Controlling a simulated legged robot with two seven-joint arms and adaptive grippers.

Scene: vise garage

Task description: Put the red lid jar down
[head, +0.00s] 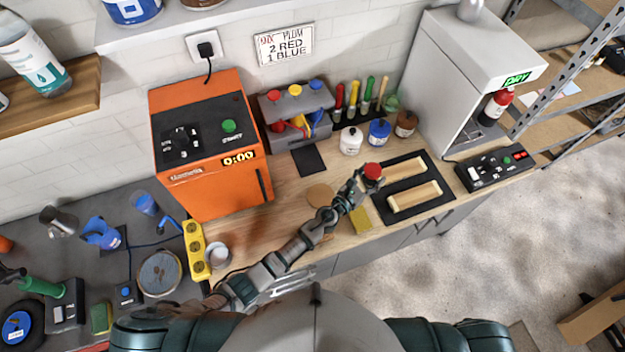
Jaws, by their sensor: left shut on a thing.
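The red lid jar (373,171) is held by my left gripper (365,180) above the wooden bench. Its red lid shows; its body is mostly hidden by the gripper. My left gripper is shut on it, close to the left side of a black mat (422,203) with wooden blocks. I cannot tell how high the jar is above the bench. My right gripper is not in view.
Behind stand a white jar (351,141), a blue jar (380,132) and a brown jar (406,124). An orange oven (208,150) is at left, a grey dryer machine (455,75) at right. A yellow sponge (360,220) lies near the front edge.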

